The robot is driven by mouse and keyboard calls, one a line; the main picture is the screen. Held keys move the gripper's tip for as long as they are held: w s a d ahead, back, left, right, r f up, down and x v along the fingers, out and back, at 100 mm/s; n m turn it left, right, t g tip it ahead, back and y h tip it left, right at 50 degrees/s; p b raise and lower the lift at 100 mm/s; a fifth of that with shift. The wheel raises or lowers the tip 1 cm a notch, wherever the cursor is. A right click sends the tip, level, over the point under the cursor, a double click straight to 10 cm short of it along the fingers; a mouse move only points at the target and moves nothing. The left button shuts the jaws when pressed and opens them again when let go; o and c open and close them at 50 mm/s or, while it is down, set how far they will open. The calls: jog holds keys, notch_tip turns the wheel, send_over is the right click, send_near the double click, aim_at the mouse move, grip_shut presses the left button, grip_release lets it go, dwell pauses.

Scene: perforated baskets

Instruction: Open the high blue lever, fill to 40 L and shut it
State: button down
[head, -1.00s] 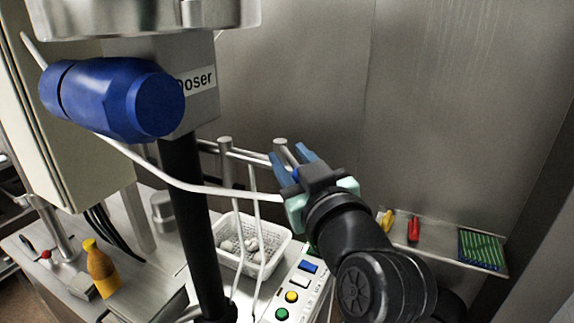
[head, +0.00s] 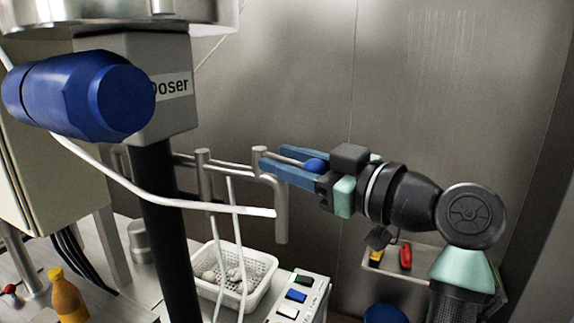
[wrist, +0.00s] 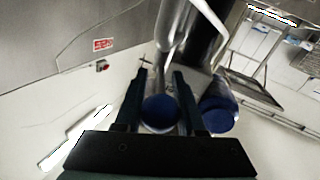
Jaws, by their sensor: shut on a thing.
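The high blue lever is a thin metal rod with a blue knob (head: 316,165), reaching right from a metal pipe (head: 281,212). My gripper (head: 262,160) points left along it, with its blue fingers on either side of the rod and knob. It is shut on the lever. In the wrist view the blue knob (wrist: 160,113) sits between the fingers of my gripper (wrist: 160,76). A second blue rounded thing (wrist: 217,115) shows just right of the right finger. No litre reading is legible in these frames.
A large blue cylinder (head: 85,95) and the grey Doser housing (head: 165,110) stand at the left. A white perforated basket (head: 245,290) with pale lumps sits below the pipes. A button panel (head: 300,295) is beside it. A small shelf (head: 425,262) is lower right.

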jog(key=c, duration=0.5)
grip_release()
jog(key=shift+a, duration=0.1)
jog(key=b+v, duration=0.5)
jog(key=v, duration=0.8)
